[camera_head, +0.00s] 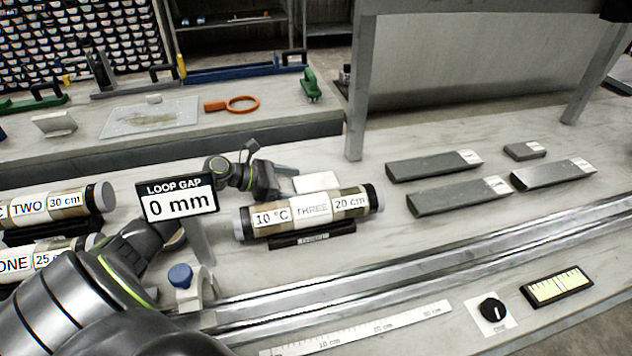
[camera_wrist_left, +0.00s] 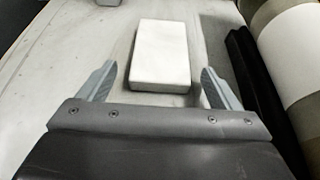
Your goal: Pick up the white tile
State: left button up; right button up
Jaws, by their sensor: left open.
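The white tile (camera_wrist_left: 160,55) is a plain rectangular block lying on the light bench top. In the left wrist view it sits just beyond and between the open fingers of my left gripper (camera_wrist_left: 158,85), with a gap on each side. In the head view the tile (camera_head: 316,181) lies behind the core tube labelled THREE, which hides its near edge. My left gripper (camera_head: 285,180) is beside the tile's left end there, open and empty. My right gripper is not in view.
The core tube THREE (camera_head: 290,215) on its black cradle lies close in front of the tile. The LOOP GAP sign (camera_head: 177,199) stands left of it. Grey blocks (camera_head: 433,165) lie to the right. A metal rail (camera_head: 420,246) crosses the front.

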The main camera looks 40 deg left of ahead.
pick_arm(q)
jog(key=shift+w+d+f, duration=0.3)
jog(key=shift+w+d, duration=0.15)
jog(key=shift+w, duration=0.05)
jog(key=shift+c, duration=0.2)
